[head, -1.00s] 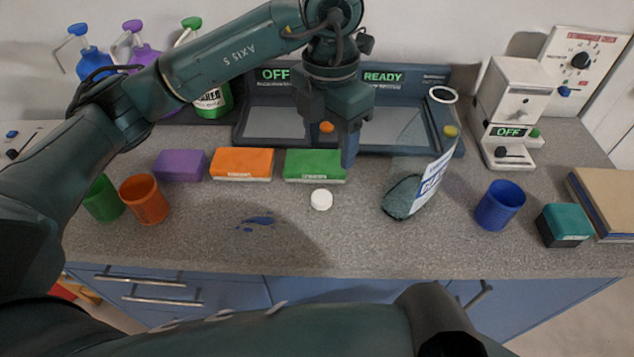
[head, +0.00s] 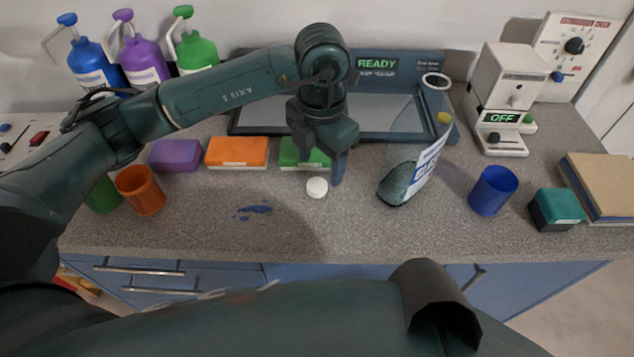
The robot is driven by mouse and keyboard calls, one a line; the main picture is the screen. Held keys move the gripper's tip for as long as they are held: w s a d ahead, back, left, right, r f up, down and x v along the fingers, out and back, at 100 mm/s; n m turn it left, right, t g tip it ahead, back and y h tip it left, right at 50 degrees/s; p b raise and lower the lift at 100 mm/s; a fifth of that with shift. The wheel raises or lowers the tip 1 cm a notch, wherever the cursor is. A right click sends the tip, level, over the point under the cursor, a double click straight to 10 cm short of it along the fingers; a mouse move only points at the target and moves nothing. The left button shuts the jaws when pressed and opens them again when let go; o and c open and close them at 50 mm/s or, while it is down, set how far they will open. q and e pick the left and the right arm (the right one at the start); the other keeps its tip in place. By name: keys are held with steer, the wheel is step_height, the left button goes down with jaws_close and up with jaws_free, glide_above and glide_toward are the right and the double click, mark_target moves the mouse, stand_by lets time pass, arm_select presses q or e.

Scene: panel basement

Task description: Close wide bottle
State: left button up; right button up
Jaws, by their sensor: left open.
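A wide glass bottle (head: 408,165) with a blue-and-white label stands on the counter right of centre. Its round mouth at the top is uncovered. A small white round cap (head: 317,187) lies on the counter to the left of the bottle. My left gripper (head: 322,172) points down just above and behind the cap, its fingers apart and empty. One finger comes down close to the cap's right side; I cannot tell whether it touches. The gripper hides part of the green sponge (head: 291,153). My right gripper is not in view; a dark arm crosses the bottom of the picture.
Orange (head: 237,152) and purple (head: 176,155) sponges lie left of the green one. An orange cup (head: 141,190) is at left, a blue cup (head: 492,190) right of the bottle. A dark panel (head: 385,117) stands behind. A blue spill (head: 255,209) marks the otherwise clear front counter.

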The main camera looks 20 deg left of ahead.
mark_target(317, 184)
arm_select(q)
steer(key=f, duration=0.2)
steer(key=f+p, duration=0.1)
steer(key=f, duration=0.1)
steer(key=shift+s+a, duration=0.1)
steer(key=shift+a, duration=0.25)
steer(key=shift+f, duration=0.65)
steer(key=c, duration=1)
step_height(317, 184, up, 10)
steer(key=shift+r+b, duration=0.1)
steer(key=shift+b, duration=0.35)
steer(key=shift+c, duration=0.2)
